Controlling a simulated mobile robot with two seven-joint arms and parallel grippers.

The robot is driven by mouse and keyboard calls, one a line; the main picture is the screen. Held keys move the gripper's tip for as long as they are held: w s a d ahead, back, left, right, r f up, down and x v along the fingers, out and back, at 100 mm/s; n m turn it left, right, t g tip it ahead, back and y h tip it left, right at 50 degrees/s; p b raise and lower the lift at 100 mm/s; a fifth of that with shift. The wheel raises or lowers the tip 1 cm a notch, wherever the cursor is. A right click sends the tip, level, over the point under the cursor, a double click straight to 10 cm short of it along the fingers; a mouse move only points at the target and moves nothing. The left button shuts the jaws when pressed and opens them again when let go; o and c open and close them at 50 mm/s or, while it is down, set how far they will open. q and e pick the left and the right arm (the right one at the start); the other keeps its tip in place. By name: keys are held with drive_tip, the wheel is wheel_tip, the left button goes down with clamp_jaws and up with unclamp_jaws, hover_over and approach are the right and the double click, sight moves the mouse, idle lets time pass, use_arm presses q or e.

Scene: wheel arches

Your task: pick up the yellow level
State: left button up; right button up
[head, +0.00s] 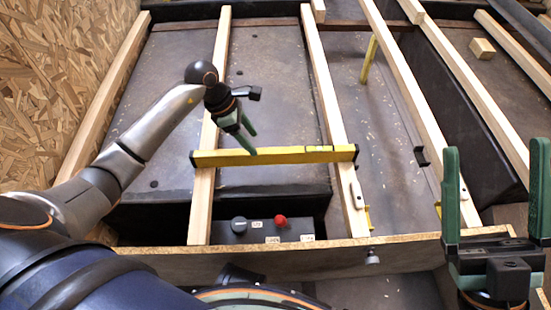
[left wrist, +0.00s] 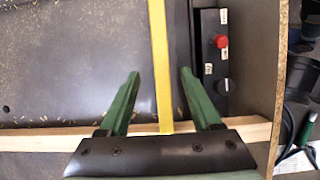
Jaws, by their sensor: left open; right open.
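The yellow level (head: 290,155) lies across two pale wooden battens (head: 203,195), its black ends just past each one. My left gripper (head: 249,139) is open just above the level, left of its middle in the head view. In the left wrist view the level (left wrist: 161,60) runs between the two green fingers (left wrist: 160,88), with a gap on both sides; I cannot tell how far the fingertips are above it. My right gripper (head: 496,150) is open and empty at the right, fingers pointing up, away from the level.
A dark box with a red knob (head: 281,221) and a black knob (head: 239,224) sits below the level, near the front wooden board (head: 300,258). A small white item (head: 357,195) is on the right batten. A wooden block (head: 482,48) and an upright yellow piece (head: 369,60) are farther back.

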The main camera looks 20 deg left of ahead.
sight(259, 150)
use_arm(q)
drive_tip(key=b+x, duration=0.2)
drive_tip(key=x, duration=0.4)
drive_tip(key=shift+s+f+b, duration=0.15)
drive_tip(key=shift+b, duration=0.25)
clamp_jaws()
idle(1.0)
